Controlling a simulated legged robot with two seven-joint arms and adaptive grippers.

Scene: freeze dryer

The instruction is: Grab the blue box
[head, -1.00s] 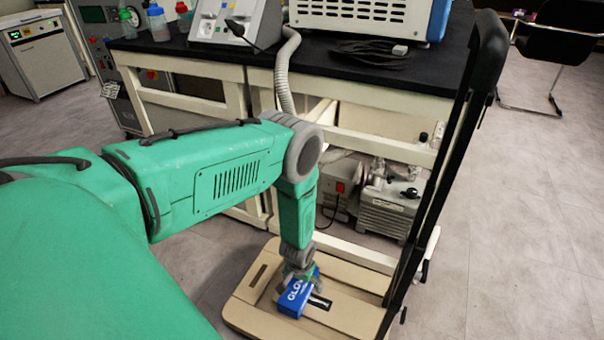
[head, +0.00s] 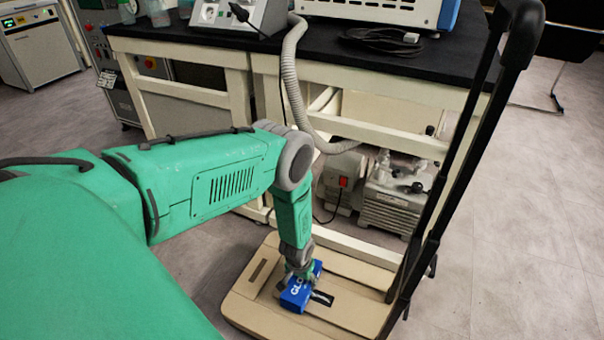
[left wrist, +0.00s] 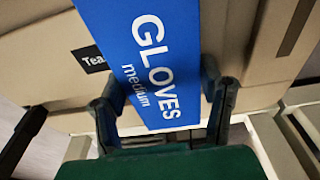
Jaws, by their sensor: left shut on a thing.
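The blue box (head: 298,294) with white lettering is at the platform of a hand cart in the head view. In the left wrist view the blue box (left wrist: 150,60) reads "GLOVES medium" and fills the middle. My left gripper (head: 300,274) reaches down onto it from above. In the left wrist view my left gripper (left wrist: 162,100) has one finger on each side of the box and is shut on it. Whether the box touches the platform is hard to tell. My right gripper is not in view.
The beige cart platform (head: 350,312) lies under the box, with a tall black cart handle (head: 462,150) to the right. A black-topped bench (head: 440,62) stands behind, with a vacuum pump (head: 393,205) below it. Grey floor is clear at right.

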